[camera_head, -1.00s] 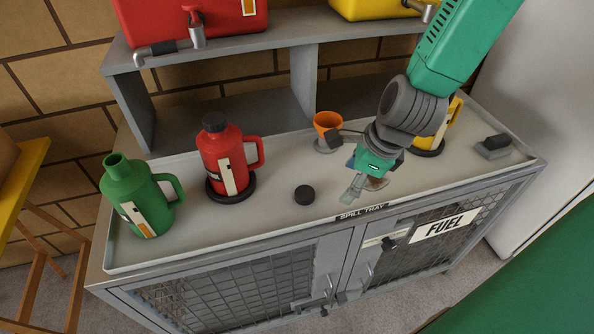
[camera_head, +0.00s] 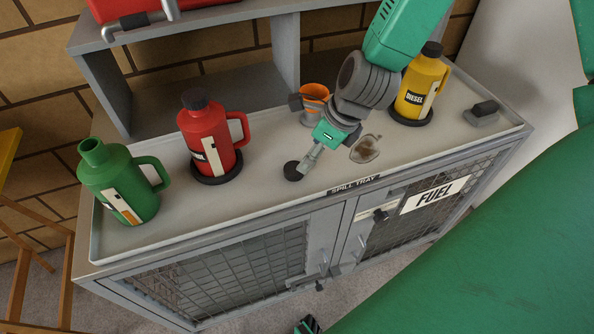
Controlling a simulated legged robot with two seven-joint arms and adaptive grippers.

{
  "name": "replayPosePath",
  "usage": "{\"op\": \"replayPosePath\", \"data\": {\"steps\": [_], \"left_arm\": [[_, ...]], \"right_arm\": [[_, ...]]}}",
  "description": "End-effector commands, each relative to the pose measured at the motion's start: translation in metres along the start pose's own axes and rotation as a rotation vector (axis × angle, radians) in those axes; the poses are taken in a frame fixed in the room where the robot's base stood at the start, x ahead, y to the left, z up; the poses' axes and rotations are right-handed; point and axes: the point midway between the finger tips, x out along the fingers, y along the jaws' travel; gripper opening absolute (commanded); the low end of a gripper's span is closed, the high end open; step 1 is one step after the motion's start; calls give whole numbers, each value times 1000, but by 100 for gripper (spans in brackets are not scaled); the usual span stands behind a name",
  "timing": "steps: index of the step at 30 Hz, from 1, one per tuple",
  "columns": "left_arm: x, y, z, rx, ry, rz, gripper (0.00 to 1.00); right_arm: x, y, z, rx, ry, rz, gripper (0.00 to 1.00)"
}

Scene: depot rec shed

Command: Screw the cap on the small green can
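The small green can (camera_head: 124,188) stands at the left end of the spill tray, its round neck bare and open at the top. The other finger is in front of the orange funnel. A dark and green piece at the bottom edge may be my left gripper (camera_head: 308,325), mostly cut off.
A capped red can (camera_head: 206,145) stands on a black disc between the green can and the cap. A yellow diesel can (camera_head: 422,88), an orange funnel (camera_head: 314,93), a small round clear dish (camera_head: 365,148) and a dark block (camera_head: 484,109) are farther right. A shelf (camera_head: 190,95) stands behind.

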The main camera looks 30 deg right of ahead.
Motion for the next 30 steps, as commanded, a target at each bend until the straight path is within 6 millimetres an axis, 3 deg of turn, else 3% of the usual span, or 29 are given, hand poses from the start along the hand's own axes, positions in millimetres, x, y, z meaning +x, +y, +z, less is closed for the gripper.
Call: {"op": "replayPosePath", "data": {"steps": [4, 15, 24, 30], "left_arm": [[4, 0, 0, -1, 0, -1, 0], [4, 0, 0, -1, 0, -1, 0], [15, 0, 1, -1, 0, 0, 0], [16, 0, 1, -1, 0, -1, 0]], "right_arm": [[14, 2, 1, -2, 0, -1, 64], [18, -4, -2, 2, -4, 6, 64], [59, 5, 7, -3, 1, 1, 64], [67, 6, 9, -2, -2, 1, 64]]}}
